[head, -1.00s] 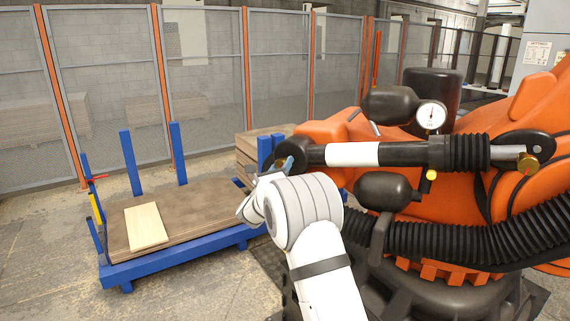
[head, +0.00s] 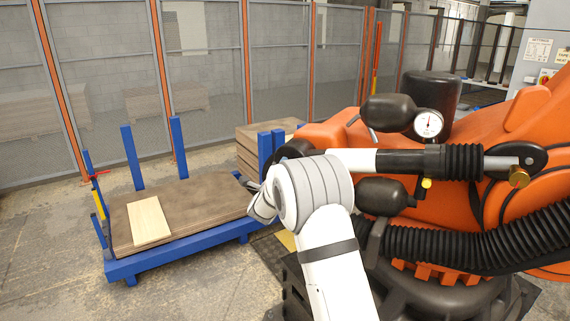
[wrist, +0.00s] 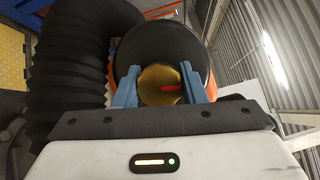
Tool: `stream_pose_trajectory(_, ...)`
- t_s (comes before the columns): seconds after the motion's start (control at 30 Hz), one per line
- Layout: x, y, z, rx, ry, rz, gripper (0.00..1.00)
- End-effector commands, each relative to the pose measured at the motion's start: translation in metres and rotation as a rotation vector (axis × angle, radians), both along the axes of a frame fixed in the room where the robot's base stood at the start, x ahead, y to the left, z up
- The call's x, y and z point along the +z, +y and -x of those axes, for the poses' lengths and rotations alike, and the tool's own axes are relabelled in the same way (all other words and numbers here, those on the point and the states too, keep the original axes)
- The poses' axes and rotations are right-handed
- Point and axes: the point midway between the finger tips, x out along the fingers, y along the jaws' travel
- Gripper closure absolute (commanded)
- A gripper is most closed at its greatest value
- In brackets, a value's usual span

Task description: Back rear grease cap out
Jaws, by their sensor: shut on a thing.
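A brass grease cap (wrist: 158,94) with a red mark on its face sits in the round end of a black housing (wrist: 160,38) in the wrist view. My gripper (wrist: 159,70) has its blue fingers on the left and right sides of this cap and is shut on it. In the head view my white wrist hides the fingers and the held cap. Another brass cap (head: 519,177) shows at the right end of the orange robot's cylinder, apart from my gripper.
The large orange robot (head: 480,150) fills the right, with a pressure gauge (head: 428,124) and a black ribbed hose (head: 460,240). A blue cart (head: 180,247) with boards stands left. Mesh fencing (head: 210,60) runs behind. Bare floor lies front left.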

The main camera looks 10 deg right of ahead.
Motion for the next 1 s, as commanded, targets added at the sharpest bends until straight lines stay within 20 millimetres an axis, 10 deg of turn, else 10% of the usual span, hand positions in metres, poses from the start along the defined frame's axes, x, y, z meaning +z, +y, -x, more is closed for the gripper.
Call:
stream_pose_trajectory(0.97, 0.0030, 0.0023, -0.0009, 0.004, 0.141, 0.175, 0.85)
stream_pose_trajectory(1.0, 0.0029, 0.0022, -0.0008, 0.003, 0.141, 0.174, 0.61)
